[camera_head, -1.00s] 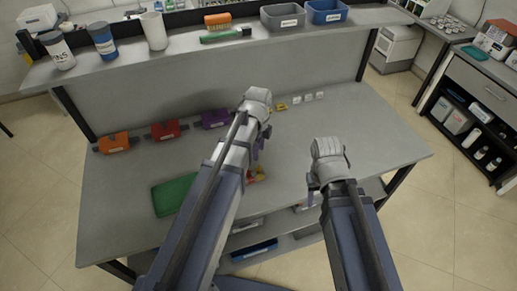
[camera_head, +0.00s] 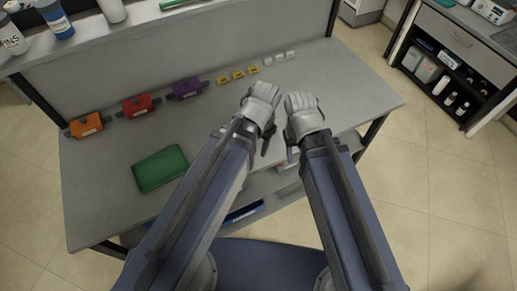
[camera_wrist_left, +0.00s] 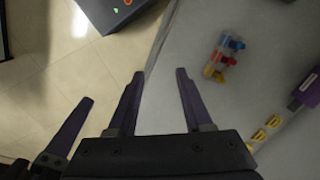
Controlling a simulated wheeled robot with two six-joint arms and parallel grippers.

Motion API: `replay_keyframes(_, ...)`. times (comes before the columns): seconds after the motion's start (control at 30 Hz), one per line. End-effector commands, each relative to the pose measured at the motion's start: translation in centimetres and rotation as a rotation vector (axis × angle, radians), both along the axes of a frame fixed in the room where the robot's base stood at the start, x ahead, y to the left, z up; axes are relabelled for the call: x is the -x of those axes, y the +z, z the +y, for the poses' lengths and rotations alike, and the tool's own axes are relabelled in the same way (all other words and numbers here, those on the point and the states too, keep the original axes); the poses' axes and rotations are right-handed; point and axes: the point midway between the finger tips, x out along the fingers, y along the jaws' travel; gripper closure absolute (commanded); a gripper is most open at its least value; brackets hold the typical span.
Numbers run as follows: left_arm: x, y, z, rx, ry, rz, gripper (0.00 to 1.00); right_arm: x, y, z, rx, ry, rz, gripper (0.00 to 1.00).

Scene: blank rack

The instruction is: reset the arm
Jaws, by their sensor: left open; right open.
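My left gripper (camera_head: 266,143) is above the front part of the grey workbench (camera_head: 325,85), its fingers partly hidden behind its wrist in the head view. In the left wrist view my left gripper (camera_wrist_left: 160,75) has its two dark fingers spread apart with nothing between them. My right gripper (camera_head: 292,153) is close beside it on the right, near the bench's front edge, with its fingers hardly showing. Nothing is seen held in it. The two grippers look apart.
On the bench stand orange (camera_head: 86,125), red (camera_head: 137,106) and purple (camera_head: 187,88) blocks, several small yellow and white pieces, and a green tray (camera_head: 160,168). A small red, blue and yellow item (camera_wrist_left: 222,58) lies on it in the wrist view.

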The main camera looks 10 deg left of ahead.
Motion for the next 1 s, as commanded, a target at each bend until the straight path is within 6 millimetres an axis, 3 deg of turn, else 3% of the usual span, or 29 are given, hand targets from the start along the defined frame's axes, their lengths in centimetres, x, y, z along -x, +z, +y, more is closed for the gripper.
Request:
replay_keyframes(0.17,1.6,0.0,-0.7,-0.016,0.141,-0.014,0.5,0.0,0.0,0.0,0.0,0.0,0.0,0.5)
replay_keyframes(0.57,1.7,-0.2,-0.8,-0.019,0.171,-0.017,0.5,0.0,-0.2,0.0,0.0,0.0,0.0,0.5)
replay_keyframes(0.77,1.7,-3.0,-0.8,-0.019,0.168,-0.017,0.5,0.0,-3.0,0.0,0.001,0.002,0.0,0.5)
replay_keyframes(1.0,1.7,-8.5,-0.7,-0.019,0.161,-0.016,0.5,0.0,-8.5,0.0,0.002,0.008,0.0,0.5)
